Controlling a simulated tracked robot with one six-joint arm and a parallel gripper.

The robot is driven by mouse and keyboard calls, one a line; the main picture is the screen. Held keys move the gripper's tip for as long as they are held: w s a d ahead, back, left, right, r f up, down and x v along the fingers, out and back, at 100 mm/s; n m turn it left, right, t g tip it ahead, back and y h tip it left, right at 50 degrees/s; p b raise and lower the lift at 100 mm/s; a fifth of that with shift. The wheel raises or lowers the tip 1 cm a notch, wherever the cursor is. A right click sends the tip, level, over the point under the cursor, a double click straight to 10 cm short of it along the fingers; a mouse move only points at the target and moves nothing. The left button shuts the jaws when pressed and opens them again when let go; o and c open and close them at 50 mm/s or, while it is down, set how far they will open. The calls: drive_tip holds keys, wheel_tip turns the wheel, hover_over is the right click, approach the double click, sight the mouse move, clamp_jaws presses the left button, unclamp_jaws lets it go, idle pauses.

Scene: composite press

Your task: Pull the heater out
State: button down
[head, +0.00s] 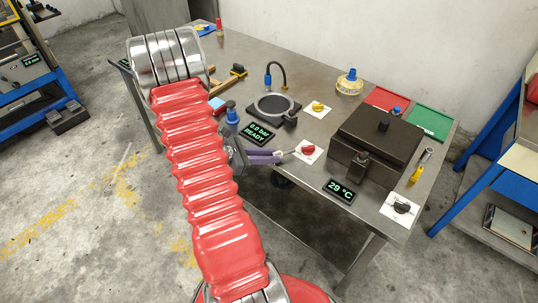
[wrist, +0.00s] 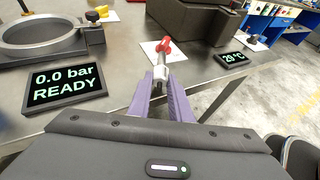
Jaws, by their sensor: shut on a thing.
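My gripper (head: 281,155) has purple fingers. They are closed around a small silver-grey piece (wrist: 160,76), which points toward a red knob (head: 308,150) on a white plate. I cannot tell whether the piece touches the knob, and my fingers hide its lower part. In the wrist view the red knob (wrist: 165,45) is just beyond the fingertips. A dark box (head: 385,139) with a knob on top and another at its front stands to the right, apart from my gripper. A display (head: 340,190) before it reads 29 °C. No part is plainly recognisable as the heater.
A round metal ring fixture (head: 273,105) and a display (head: 257,133) reading 0.0 bar READY are to the left. A black knob (head: 402,208) is near the right front corner. Red (head: 387,98) and green (head: 429,122) mats lie behind the box. The table's front edge is close.

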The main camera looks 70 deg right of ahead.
drive_tip(key=shift+f, duration=0.3)
drive_tip(key=c, duration=1.5)
unclamp_jaws()
drive_tip(key=shift+c, duration=0.2)
drive_tip(key=v, duration=1.3)
drive_tip(key=shift+w+a, duration=0.25)
drive_tip(key=shift+w, duration=0.1)
